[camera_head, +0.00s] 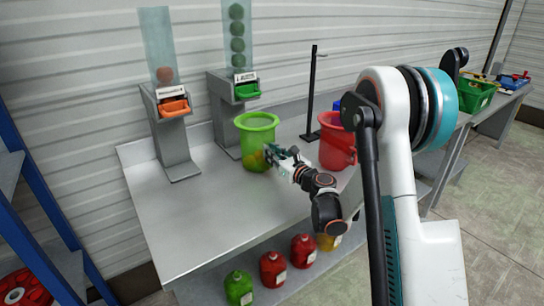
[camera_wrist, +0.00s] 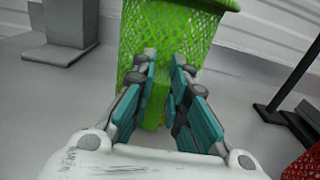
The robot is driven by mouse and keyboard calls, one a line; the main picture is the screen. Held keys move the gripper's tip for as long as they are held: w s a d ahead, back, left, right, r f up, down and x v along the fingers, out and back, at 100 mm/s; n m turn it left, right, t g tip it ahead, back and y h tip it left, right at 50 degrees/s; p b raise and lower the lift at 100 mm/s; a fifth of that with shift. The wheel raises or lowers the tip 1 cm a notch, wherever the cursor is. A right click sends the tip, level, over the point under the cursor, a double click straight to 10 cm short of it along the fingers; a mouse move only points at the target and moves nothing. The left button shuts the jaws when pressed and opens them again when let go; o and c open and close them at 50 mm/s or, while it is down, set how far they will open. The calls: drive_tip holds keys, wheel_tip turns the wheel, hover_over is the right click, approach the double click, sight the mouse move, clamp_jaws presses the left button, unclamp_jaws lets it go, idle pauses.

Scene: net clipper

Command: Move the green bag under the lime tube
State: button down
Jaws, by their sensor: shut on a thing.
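The green bag (camera_head: 257,121), a mesh bag with a wide rim, is upright on or just above the metal table, in front and slightly right of the lime dispenser. Something yellowish shows low in it. My gripper (camera_head: 270,152) comes from the lower right and is shut on its near side. In the wrist view the bag (camera_wrist: 172,28) fills the top middle, with a green part of it between the fingers (camera_wrist: 163,95). The lime tube (camera_head: 237,34) is clear, holds several green balls and stands above a green-fronted outlet (camera_head: 246,91).
An orange-fronted dispenser (camera_head: 173,107) stands to the left. A red bag (camera_head: 337,141) and a thin black stand (camera_head: 311,95) are right of the green bag. The table's left front (camera_head: 195,220) is clear. Several jars (camera_head: 272,268) sit on the lower shelf.

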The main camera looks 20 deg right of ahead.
drive_tip(key=shift+r, duration=0.1)
drive_tip(key=c, duration=1.6)
unclamp_jaws()
drive_tip(key=p+v, duration=0.1)
drive_tip(key=v, duration=1.1)
drive_tip(key=shift+s, duration=0.1)
